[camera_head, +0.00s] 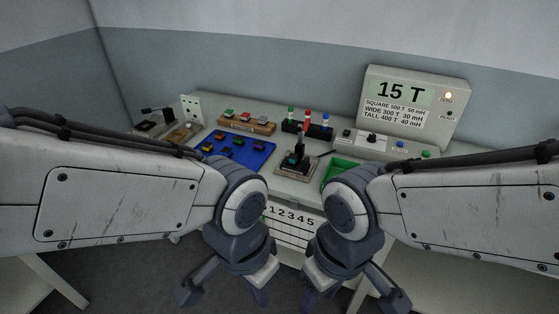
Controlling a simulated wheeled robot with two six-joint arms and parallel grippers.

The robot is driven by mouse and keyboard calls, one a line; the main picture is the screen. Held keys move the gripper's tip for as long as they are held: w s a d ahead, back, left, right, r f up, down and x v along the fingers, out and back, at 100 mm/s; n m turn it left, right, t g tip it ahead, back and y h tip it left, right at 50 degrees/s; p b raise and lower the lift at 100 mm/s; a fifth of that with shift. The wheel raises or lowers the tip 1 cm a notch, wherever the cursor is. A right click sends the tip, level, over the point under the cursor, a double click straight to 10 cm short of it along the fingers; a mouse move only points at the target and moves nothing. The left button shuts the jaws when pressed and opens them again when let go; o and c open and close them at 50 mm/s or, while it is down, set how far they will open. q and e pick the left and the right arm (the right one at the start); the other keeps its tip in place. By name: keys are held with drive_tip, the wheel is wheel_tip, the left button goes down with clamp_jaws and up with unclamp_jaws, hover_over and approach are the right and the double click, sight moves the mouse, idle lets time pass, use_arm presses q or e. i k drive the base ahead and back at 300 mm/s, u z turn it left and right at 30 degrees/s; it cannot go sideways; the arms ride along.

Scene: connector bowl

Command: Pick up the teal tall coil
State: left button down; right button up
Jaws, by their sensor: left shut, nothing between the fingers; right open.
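A small teal piece (291,158) shows at the foot of a black upright on a test stand (300,169) in the middle of the bench. It is too small to tell if it is the tall coil. A blue tray (255,160) left of the stand holds several small coloured parts, too small to tell by shape. My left gripper (261,296) is shut and empty, low in front of the bench. My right gripper (308,298) is open and empty beside it, also low. Both are well apart from the tray and the stand.
A display (415,105) reading "15 T" stands at the back right. A green tray (336,168) is partly hidden by my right arm. A wooden block (246,125) with coloured buttons and a black rack (307,131) stand behind. A numbered panel (291,215) is at the front.

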sight(292, 161)
drive_tip(key=u, duration=0.5)
drive_tip(key=k, duration=0.6)
drive_tip(key=u, duration=0.7)
drive_tip(key=i, duration=1.45)
drive_tip(key=z, duration=1)
drive_tip(key=i, duration=0.55)
drive_tip(key=z, duration=0.3)
